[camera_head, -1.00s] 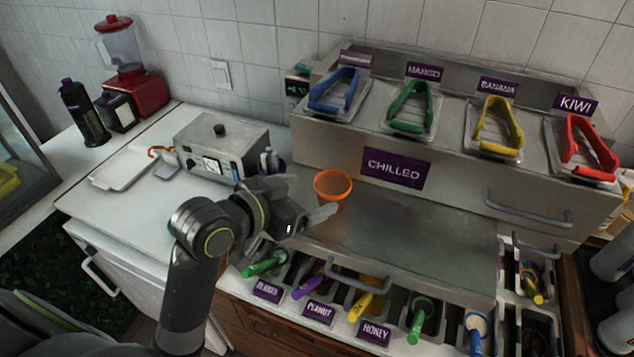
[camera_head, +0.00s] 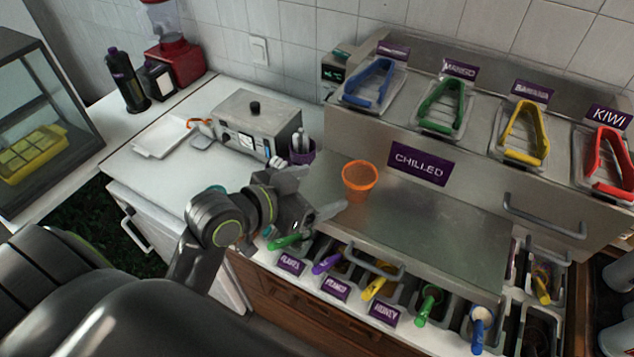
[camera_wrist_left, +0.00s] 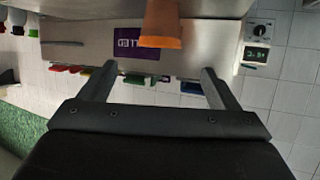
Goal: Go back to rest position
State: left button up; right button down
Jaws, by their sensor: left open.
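My left gripper (camera_head: 318,197) is over the counter just left of an orange cup (camera_head: 358,182). Its jaws are open and empty. The cup stands upright on the steel surface in front of the chilled unit, apart from the fingers. In the left wrist view the picture is upside down; the cup (camera_wrist_left: 161,22) shows beyond the two spread fingers (camera_wrist_left: 155,88). My right gripper is not in view.
The chilled unit (camera_head: 470,185) holds blue, green, yellow and red tongs. Topping bins with coloured handles (camera_head: 375,286) line the front edge below the gripper. A steel machine (camera_head: 250,125) and a white tray (camera_head: 170,138) stand on the left counter (camera_head: 135,180).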

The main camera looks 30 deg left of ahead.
pick_arm(q)
jog(key=s+a+f+n+g+y, duration=0.3)
jog(key=s+a+f+g+y, duration=0.15)
jog(key=s+f, duration=0.45)
jog(key=s+a+f+n+g+y, duration=0.2)
jog(key=s+a+f+g+y, duration=0.15)
jog(key=s+a+f, duration=0.45)
notch_tip(320, 180, down, 32)
jog(key=s+g+h+b, duration=0.1)
jog(key=s+g+b, duration=0.1)
jog(key=b, duration=0.5)
jog(key=s+d+f+b, duration=0.1)
jog(key=s+f+b, duration=0.2)
jog(key=s+f, duration=0.4)
jog(key=s+f+g+b, duration=0.1)
jog(key=s+f+b, duration=0.3)
jog(key=f, duration=1.2)
jog(key=s, duration=0.4)
jog(key=shift+d+f, duration=0.2)
jog(key=shift+d, duration=0.15)
